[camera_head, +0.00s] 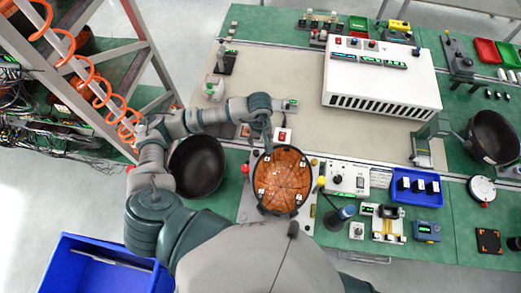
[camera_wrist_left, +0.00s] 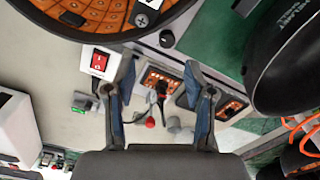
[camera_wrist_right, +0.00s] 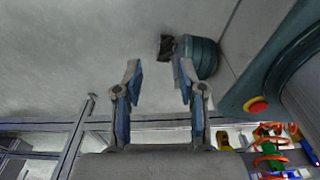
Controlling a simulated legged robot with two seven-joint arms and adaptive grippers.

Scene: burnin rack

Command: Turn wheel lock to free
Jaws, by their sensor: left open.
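My left gripper (camera_head: 266,132) is over the green bench, just behind the round copper-coloured plate. In the left wrist view its fingers (camera_wrist_left: 160,78) are apart. Between and below them is a small orange panel with a black lever (camera_wrist_left: 160,92) and a red ball knob (camera_wrist_left: 150,123); I cannot tell whether this is the wheel lock. No finger visibly grips the lever. My right gripper (camera_wrist_right: 158,68) is open and empty above grey floor in the right wrist view. The head view does not show it. No part is clearly marked as the wheel lock.
The round plate (camera_head: 283,180) has a dark rim. A red rocker switch (camera_head: 283,136) sits behind it, and a black pan (camera_head: 197,166) is at its left. A white cabinet (camera_head: 382,78) stands at the back. A blue bin (camera_head: 85,268) and a rack (camera_head: 75,100) are on the left.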

